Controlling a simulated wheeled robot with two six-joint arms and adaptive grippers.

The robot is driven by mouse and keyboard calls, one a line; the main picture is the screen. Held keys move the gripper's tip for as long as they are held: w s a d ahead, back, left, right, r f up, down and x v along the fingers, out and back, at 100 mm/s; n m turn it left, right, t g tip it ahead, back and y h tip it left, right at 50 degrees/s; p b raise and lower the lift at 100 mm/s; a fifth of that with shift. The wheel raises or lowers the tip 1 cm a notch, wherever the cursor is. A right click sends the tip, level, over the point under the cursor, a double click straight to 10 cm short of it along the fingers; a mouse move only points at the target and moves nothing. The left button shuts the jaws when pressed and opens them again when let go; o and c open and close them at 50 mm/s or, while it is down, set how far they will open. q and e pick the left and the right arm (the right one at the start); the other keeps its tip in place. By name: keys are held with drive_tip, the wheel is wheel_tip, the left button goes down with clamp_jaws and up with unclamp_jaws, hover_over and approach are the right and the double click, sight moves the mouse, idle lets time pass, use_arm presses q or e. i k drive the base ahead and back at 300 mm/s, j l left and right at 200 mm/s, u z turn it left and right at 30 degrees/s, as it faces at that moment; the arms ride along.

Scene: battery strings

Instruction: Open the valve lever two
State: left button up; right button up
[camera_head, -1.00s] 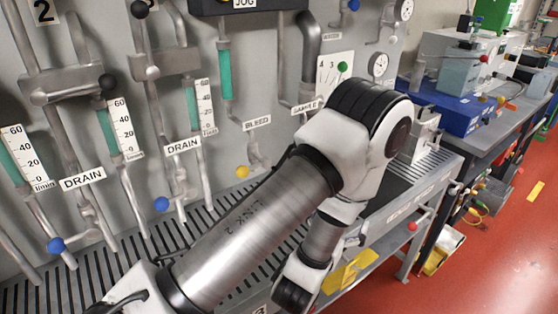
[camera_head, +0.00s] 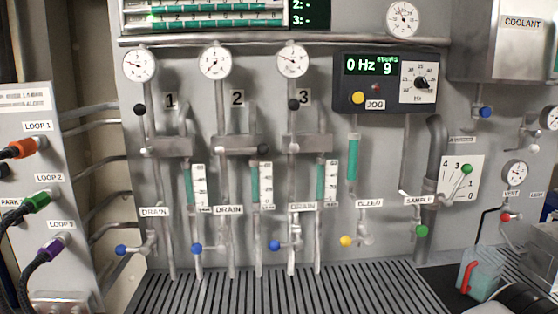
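Valve lever two has a black ball knob (camera_head: 264,149) and belongs to the pipe marked 2 (camera_head: 237,99). Its knob is out to the right of the pipe, level with the valve body (camera_head: 228,144). The black knobs of lever one (camera_head: 139,109) and lever three (camera_head: 294,104) stand up above their valve bodies. Round gauge two (camera_head: 215,60) sits at the top of its pipe. Neither gripper is in view.
Blue drain knobs (camera_head: 197,249), a yellow bleed knob (camera_head: 346,241) and a green sample knob (camera_head: 422,231) are lower on the panel. A slotted grate (camera_head: 270,292) lies below. Coloured loop connectors (camera_head: 45,199) stick out at left.

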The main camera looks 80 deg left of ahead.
sight(263, 148)
drive_tip(key=l+u, duration=0.1)
drive_tip(key=u, duration=2.6)
drive_tip(key=l, duration=0.1)
